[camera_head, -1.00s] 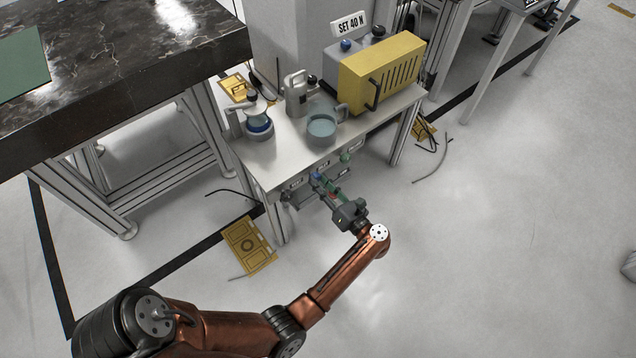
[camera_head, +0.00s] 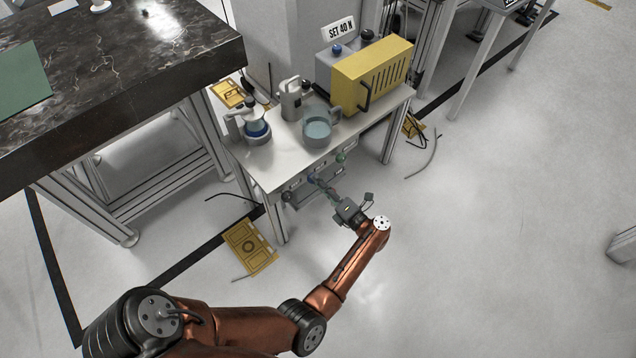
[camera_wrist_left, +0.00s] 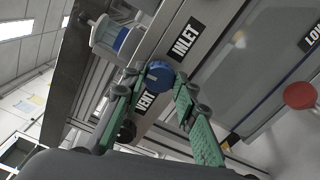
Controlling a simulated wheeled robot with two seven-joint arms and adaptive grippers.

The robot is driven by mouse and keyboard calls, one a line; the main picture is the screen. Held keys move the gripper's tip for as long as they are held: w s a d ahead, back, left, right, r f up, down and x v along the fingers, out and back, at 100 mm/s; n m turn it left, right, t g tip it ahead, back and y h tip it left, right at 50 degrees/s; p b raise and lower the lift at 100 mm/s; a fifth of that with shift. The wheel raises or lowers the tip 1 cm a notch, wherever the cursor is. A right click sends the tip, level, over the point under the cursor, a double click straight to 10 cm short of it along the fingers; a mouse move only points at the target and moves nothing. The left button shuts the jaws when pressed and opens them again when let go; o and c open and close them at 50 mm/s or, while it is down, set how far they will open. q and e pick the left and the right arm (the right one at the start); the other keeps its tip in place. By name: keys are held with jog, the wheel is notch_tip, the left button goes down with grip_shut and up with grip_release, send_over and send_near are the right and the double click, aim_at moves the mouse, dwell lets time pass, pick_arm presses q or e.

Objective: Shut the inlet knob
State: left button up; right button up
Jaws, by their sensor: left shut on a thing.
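The blue knob (camera_wrist_left: 160,75) sits on the cabinet's front panel, beside the INLET label (camera_wrist_left: 187,38). It also shows in the head view (camera_head: 312,178), small, under the bench's front edge. My left gripper (camera_wrist_left: 157,84) has its two green fingers on either side of the blue knob, shut on it. In the head view my left gripper (camera_head: 320,185) reaches the panel from the front right. A pale mark shows on the knob's face, but its exact setting is hard to tell. My right gripper is in neither view.
A black knob (camera_wrist_left: 127,131) by the VENT label and a red knob (camera_wrist_left: 300,95) flank the blue one. A green knob (camera_head: 341,157) is farther right. A glass vessel (camera_head: 317,130) and a yellow box (camera_head: 372,75) stand on the bench top.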

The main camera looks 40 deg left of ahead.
pick_arm(q)
jog(key=shift+m, duration=0.5)
jog(key=o, duration=1.1)
jog(key=shift+o, duration=0.2)
jog(key=shift+d, duration=0.1)
jog(key=d, duration=1.1)
jog(key=shift+s+d, duration=0.4)
jog(key=shift+s, duration=0.05)
